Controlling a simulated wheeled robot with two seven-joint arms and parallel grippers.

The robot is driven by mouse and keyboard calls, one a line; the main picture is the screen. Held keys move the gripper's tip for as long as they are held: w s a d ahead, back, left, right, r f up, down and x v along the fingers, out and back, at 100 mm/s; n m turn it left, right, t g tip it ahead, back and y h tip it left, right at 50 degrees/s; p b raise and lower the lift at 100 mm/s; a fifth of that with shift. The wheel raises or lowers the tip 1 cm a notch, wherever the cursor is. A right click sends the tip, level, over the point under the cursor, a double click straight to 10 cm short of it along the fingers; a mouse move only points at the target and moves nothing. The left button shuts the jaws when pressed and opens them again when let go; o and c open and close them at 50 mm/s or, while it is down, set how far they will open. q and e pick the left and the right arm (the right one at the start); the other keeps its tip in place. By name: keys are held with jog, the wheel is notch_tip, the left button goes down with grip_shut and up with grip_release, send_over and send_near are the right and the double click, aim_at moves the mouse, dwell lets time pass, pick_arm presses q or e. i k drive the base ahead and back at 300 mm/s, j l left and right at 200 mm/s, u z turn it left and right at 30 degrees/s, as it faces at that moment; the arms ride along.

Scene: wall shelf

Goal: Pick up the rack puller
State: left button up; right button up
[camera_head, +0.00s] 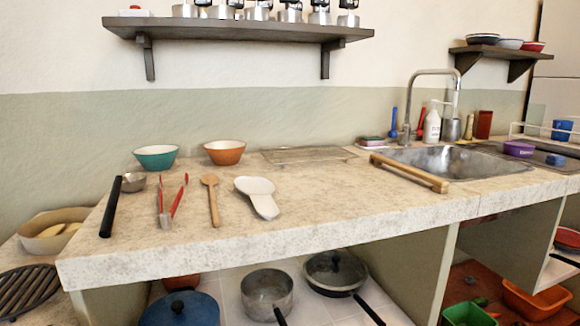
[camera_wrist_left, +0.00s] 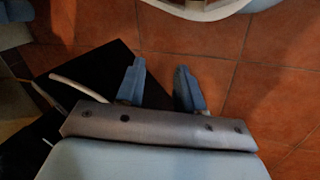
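A long light-wood bar (camera_head: 408,173) lies on the counter at the front left edge of the sink; it looks like the rack puller, though I cannot be certain. Its ends look thicker or notched. Neither of my grippers is in the head view. In the left wrist view my left gripper (camera_wrist_left: 160,88) has its two blue fingers apart with nothing between them. It is over a reddish tiled floor, away from the counter's objects. My right gripper is in no view.
On the counter (camera_head: 330,205) stand a green bowl (camera_head: 156,157) and an orange bowl (camera_head: 225,152). A black-handled ladle (camera_head: 112,205), red tongs (camera_head: 172,205), wooden spoon (camera_head: 212,200) and white spoon rest (camera_head: 258,193) lie left. A wire rack (camera_head: 308,155) lies behind, with the sink (camera_head: 450,160) right.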

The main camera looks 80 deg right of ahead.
aim_at(440, 186)
jog(key=z, duration=3.55)
jog(key=l+z, duration=0.45)
jog(key=z, duration=0.2)
